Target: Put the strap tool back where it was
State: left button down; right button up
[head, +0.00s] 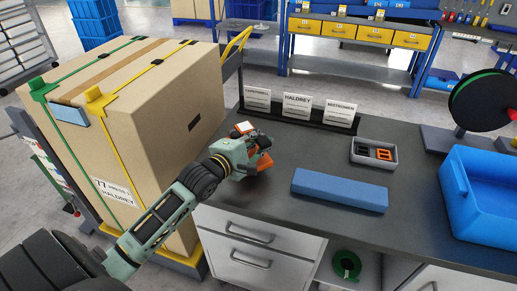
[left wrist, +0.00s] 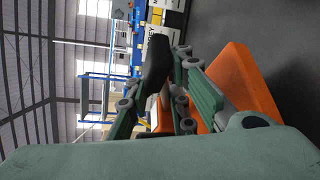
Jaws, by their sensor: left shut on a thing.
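The strap tool (head: 265,164), an orange and dark piece, is held in my left gripper (head: 247,150) over the left part of the dark worktop. The gripper covers part of it. Its orange body also shows in the left wrist view (left wrist: 248,85), beside the finger links of my left gripper (left wrist: 172,72), which is shut on it. I cannot tell whether the tool touches the worktop. My right gripper is not in view.
A large strapped carton (head: 150,110) stands left of the worktop (head: 240,205). Three name cards stand in a black holder (head: 290,122) behind the gripper. A blue block (head: 340,190), a small grey tray (head: 373,163) with black and orange pieces, and a blue bin (head: 490,225) are to the right.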

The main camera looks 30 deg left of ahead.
pick_arm(q)
notch_tip(320, 180, down, 3)
jog(key=shift+f, duration=0.1)
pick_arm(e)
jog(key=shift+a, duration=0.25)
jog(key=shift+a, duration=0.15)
pick_arm(q)
jog(key=c, duration=2.1)
grip_release()
jog(key=shift+f, duration=0.25)
jog(key=o, duration=0.5)
jog(key=shift+s, duration=0.1)
jog(key=shift+o, duration=0.2)
jog(key=shift+r, duration=0.15)
jog(key=shift+s, duration=0.25)
jog(key=s, duration=0.3)
jog(key=s+r, duration=0.1)
jog(key=s, duration=0.7)
jog(key=shift+s+a+r, duration=0.15)
jog(key=shift+a+r, duration=0.2)
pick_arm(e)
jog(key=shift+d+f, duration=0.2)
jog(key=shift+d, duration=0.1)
